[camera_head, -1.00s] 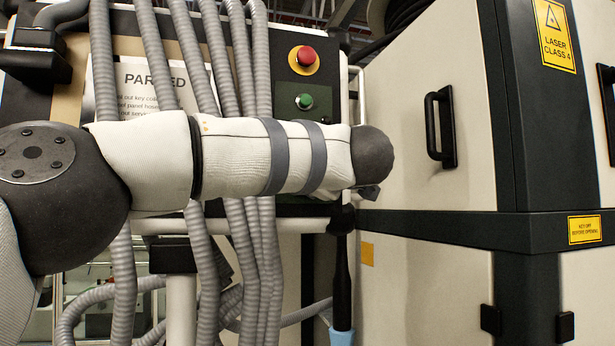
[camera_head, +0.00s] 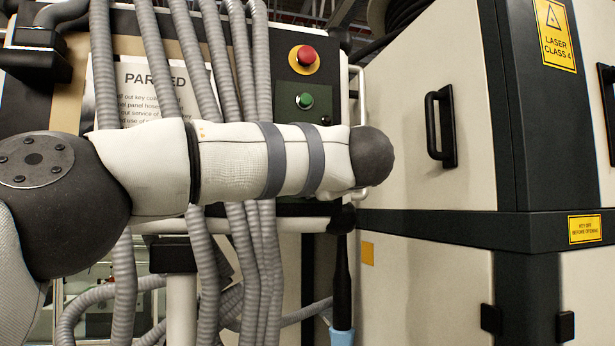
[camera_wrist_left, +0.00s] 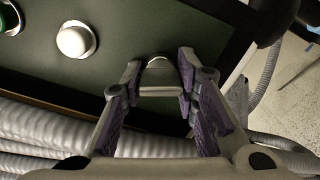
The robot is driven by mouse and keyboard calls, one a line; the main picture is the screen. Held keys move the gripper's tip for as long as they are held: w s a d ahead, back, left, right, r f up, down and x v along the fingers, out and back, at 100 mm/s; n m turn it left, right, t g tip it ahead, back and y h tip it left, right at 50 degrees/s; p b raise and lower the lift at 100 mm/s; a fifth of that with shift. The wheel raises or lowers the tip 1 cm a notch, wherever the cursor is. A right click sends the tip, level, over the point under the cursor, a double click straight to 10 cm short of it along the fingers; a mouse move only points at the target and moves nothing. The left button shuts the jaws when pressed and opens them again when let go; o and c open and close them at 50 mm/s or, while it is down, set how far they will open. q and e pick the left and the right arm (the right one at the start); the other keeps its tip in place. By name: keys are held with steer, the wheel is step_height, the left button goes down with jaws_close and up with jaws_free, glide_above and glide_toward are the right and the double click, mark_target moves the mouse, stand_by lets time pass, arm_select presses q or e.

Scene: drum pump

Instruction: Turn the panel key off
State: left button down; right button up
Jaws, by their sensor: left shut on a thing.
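The dark green control panel shows in the head view with a red mushroom button (camera_head: 306,56) on a yellow ring and a green button (camera_head: 304,100) below it. My left arm crosses in front and hides the lower panel, the key and my gripper there. In the left wrist view, my left gripper (camera_wrist_left: 160,76) is shut on the panel key (camera_wrist_left: 159,86), a grey piece between the two fingers near the panel's edge. The key's exact angle is hard to tell. A white button (camera_wrist_left: 76,40) sits to the left on the panel. My right gripper is not in view.
Several grey corrugated hoses (camera_head: 247,60) hang in front of the panel, and some run close below my fingers in the wrist view. A printed notice (camera_head: 150,95) is partly behind them. A beige cabinet (camera_head: 425,175) with black handles stands at the right.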

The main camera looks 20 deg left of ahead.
arm_select(q)
steer(key=shift+n, duration=0.8)
steer(key=c, duration=1.2)
jaws_free()
steer(key=shift+c, duration=0.2)
steer(key=shift+s+d, duration=0.1)
steer(key=v, duration=1.1)
steer(key=shift+s+d, duration=0.2)
steer(key=shift+s, duration=0.15)
